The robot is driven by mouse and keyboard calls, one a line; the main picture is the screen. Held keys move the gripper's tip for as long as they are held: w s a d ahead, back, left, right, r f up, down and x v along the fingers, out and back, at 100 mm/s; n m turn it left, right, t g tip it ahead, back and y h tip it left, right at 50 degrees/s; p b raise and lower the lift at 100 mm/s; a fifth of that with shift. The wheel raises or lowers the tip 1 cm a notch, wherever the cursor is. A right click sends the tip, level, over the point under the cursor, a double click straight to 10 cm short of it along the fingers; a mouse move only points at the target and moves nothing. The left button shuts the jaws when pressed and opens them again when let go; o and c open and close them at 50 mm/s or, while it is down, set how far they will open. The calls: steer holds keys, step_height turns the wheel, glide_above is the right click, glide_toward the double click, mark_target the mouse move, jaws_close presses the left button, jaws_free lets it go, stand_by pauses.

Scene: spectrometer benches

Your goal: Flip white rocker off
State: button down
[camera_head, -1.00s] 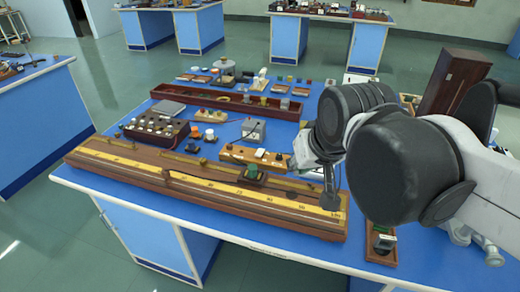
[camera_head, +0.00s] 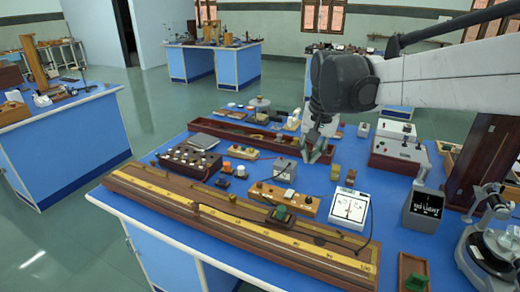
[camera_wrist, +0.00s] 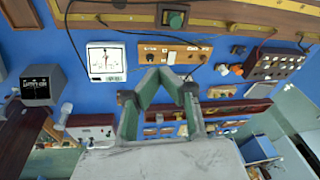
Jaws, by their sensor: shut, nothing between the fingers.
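A light wooden board (camera_head: 270,194) lies in the middle of the blue bench, with dark knobs and a small white piece (camera_head: 290,193) that looks like the white rocker. In the wrist view the board (camera_wrist: 185,50) is just beyond my fingertips, with the white piece (camera_wrist: 171,57) near them. Which way the rocker is tilted is too small to tell. My gripper (camera_head: 318,158) is shut and empty, pointing down above the bench behind the board, near a grey box (camera_head: 285,169). Its fingertips (camera_wrist: 161,70) meet in the wrist view.
A long wooden metre bridge (camera_head: 230,222) runs along the front edge. A white meter (camera_head: 350,207) stands right of the board. A dark red tray (camera_head: 240,135) lies behind. Other instruments and wires crowd the right side.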

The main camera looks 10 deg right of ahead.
steer(key=w+f+m+g, duration=0.15)
steer(key=w+f, duration=0.25)
steer(key=w, duration=0.6)
steer(key=m+g, duration=0.1)
steer(key=g, duration=0.2)
glide_above(289, 195)
steer(key=w+d, duration=0.1)
steer(key=w, duration=0.1)
step_height(289, 195, down, 7)
steer(key=shift+s+d+f+t, duration=0.1)
steer(key=shift+d+t, duration=0.05)
steer(key=shift+t, duration=0.1)
steer(key=f, duration=0.4)
steer(key=s+f, duration=0.1)
steer(key=f, duration=0.4)
steer(key=a+f, duration=0.1)
steer(key=f, duration=0.4)
steer(key=shift+s, duration=0.35)
